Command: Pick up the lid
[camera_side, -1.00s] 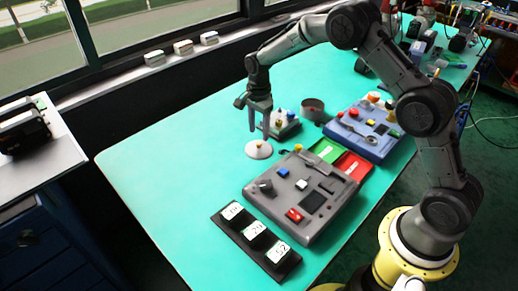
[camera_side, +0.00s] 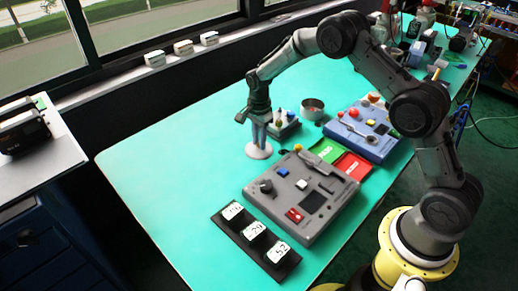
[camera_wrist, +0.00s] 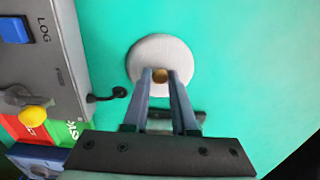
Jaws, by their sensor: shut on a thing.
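The lid (camera_side: 259,151) is a white disc lying on the green table, with a small brass-coloured knob at its centre. It also shows in the wrist view (camera_wrist: 162,52), with its knob (camera_wrist: 159,76) between my fingertips. My gripper (camera_side: 260,143) points down over the lid, its fingers closed on the knob. In the wrist view my gripper (camera_wrist: 159,76) has one finger on each side of the knob. The lid appears to rest flat on the table; the fingers hide part of its near side.
A grey panel box (camera_side: 302,196) with buttons stands close to the lid. A small grey box with knobs (camera_side: 285,125) and a round pot (camera_side: 312,108) stand behind. A blue panel box (camera_side: 362,130) is farther right. The table's left part (camera_side: 185,150) is clear.

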